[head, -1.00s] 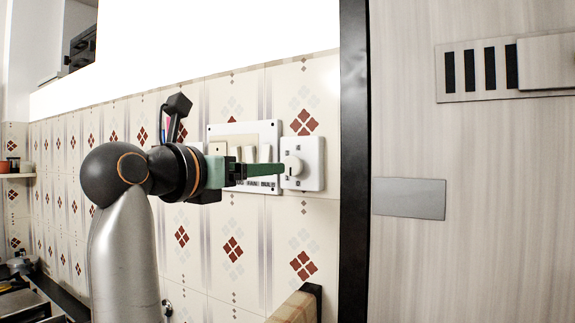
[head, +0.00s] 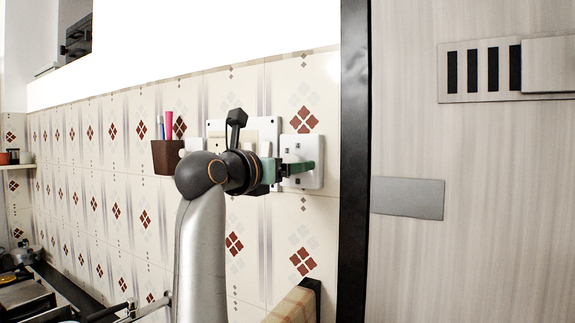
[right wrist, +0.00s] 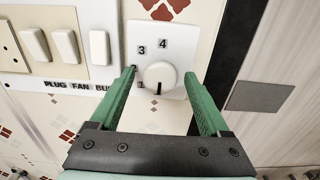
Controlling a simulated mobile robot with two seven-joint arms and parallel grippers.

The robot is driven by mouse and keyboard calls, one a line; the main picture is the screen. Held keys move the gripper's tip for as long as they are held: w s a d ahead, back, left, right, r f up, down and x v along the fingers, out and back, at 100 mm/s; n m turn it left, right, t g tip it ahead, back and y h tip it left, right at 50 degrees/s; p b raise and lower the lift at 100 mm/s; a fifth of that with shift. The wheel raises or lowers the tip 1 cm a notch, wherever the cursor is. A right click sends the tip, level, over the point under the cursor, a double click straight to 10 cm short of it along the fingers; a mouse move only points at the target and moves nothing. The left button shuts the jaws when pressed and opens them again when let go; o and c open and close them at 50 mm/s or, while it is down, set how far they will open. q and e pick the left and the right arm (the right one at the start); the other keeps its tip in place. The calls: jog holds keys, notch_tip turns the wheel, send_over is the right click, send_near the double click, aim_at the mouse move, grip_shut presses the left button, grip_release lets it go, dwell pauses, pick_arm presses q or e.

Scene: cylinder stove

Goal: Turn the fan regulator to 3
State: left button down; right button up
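The fan regulator is a white wall plate (head: 313,143) at the right end of the switch panel. Its round white knob (right wrist: 160,75) shows in the right wrist view, with 3 and 4 printed above it and a 1 at lower left. I cannot tell which number the knob points to. My right gripper (right wrist: 159,73) is open, with one green finger on each side of the knob and visible gaps between. In the head view the right gripper (head: 305,167) is in front of the plate and hides the knob. My left gripper is not in view.
The switch board (head: 262,126) with several white switches (right wrist: 67,46) adjoins the regulator on the left. A brown cup (head: 167,157) with pens hangs further left. A dark vertical frame (head: 354,230) and a wooden panel (head: 480,260) stand to the right.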

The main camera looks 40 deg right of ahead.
grip_shut()
dwell(0.4)
jog(key=shift+m, duration=0.3)
jog(key=m+b, duration=0.3)
jog(key=m, duration=2.3)
dwell(0.5)
jog(key=shift+f, duration=0.1)
jog(key=shift+o, duration=0.3)
grip_release()
